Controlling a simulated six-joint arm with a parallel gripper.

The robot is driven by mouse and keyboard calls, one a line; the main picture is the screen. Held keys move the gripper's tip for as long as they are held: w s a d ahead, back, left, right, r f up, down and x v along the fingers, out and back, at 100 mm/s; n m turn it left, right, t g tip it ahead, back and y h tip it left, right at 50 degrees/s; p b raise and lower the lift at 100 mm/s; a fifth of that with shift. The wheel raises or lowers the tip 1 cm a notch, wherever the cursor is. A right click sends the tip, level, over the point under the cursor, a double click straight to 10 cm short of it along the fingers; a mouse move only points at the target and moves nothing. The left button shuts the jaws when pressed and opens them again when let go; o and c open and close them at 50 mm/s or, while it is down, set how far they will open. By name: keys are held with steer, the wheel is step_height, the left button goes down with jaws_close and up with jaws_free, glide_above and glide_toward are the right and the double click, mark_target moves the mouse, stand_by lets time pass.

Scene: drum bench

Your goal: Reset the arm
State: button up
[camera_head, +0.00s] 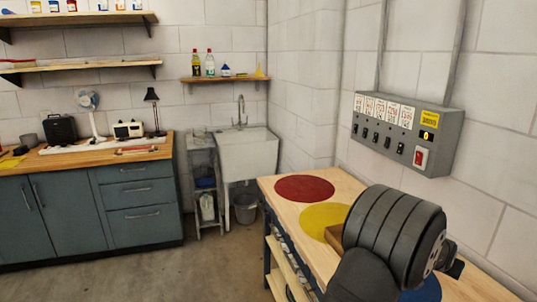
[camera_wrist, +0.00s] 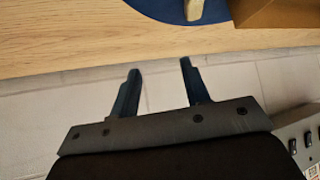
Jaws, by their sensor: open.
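My gripper (camera_wrist: 159,66) shows in the wrist view with its two dark fingers apart and nothing between them. Behind the fingers is the pale wall; the wooden bench top (camera_wrist: 90,35) crosses the upper part of that view. In the head view my dark grey arm stands over the right part of the bench (camera_head: 276,188), and the fingers cannot be made out there.
The bench bears a red disc (camera_head: 305,188), a yellow disc (camera_head: 322,217) and a blue disc (camera_head: 430,290). A brown wooden box (camera_head: 335,238) is partly hidden by my arm. A switch panel (camera_head: 405,132) is on the wall.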

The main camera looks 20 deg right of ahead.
steer(key=s+r, duration=0.3)
steer(key=s, duration=0.2)
steer(key=w+a+n+t+y, duration=0.2)
steer(key=w+a+n, duration=0.2)
steer(key=w+a, duration=1.3)
steer(key=w+a+r+n+t+y, duration=0.1)
steer(key=w+a+n, duration=0.3)
steer(key=w+a, duration=1.3)
steer(key=w+t+y, duration=0.1)
steer(key=w, duration=0.5)
steer(key=shift+a+r, duration=0.15)
steer(key=shift+a, duration=0.1)
